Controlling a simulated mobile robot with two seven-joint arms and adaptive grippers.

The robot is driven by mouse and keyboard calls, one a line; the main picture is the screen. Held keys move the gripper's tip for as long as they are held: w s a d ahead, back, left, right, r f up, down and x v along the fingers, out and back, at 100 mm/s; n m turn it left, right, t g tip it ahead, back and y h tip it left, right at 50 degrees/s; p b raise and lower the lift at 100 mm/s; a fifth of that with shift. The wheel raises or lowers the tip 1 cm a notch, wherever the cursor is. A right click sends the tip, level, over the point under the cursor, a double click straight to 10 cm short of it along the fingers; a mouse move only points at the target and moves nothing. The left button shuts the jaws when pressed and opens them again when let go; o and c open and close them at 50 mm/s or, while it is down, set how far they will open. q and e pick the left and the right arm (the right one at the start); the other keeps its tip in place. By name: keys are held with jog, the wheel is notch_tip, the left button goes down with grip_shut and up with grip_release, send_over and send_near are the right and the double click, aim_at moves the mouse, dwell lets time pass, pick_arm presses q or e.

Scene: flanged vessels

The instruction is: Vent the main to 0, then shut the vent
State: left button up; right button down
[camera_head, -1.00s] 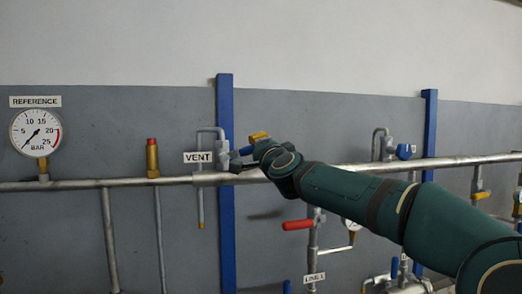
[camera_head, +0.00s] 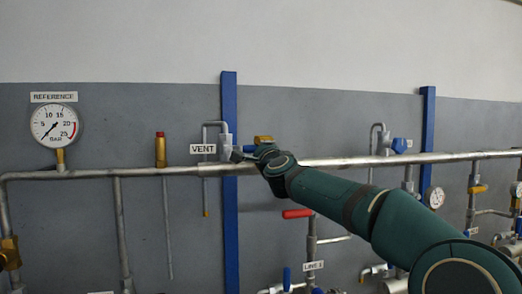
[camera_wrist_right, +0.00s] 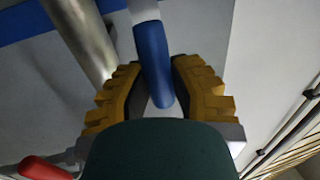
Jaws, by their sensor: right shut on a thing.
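The VENT label (camera_head: 203,149) hangs on the main pipe (camera_head: 120,172), beside the grey vent valve (camera_head: 225,147) with its bent outlet tube (camera_head: 206,185). My right gripper (camera_head: 247,152) is at this valve, its arm coming in from the right. In the wrist view its yellow-and-black fingers (camera_wrist_right: 158,85) are shut on the blue vent handle (camera_wrist_right: 152,55), which lies between them. In the head view the gripper hides most of the handle. The REFERENCE gauge (camera_head: 54,124) has its needle at the lower left, close to 0. My left gripper is out of view.
A brass fitting with a red cap (camera_head: 160,149) stands on the main left of the vent. Blue posts (camera_head: 229,230) run up the wall. A red lever (camera_head: 298,213) sits below my right arm, above the LINE 1 label (camera_head: 313,266). Another blue-handled valve (camera_head: 399,145) is farther right.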

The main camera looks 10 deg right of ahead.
jog(key=shift+f, duration=0.15)
jog(key=c, duration=0.8)
grip_release()
jog(key=shift+s, duration=0.1)
jog(key=s+f, duration=0.2)
jog(key=s, duration=0.9)
jog(key=shift+s+d+f, duration=0.15)
jog(key=shift+s, duration=0.15)
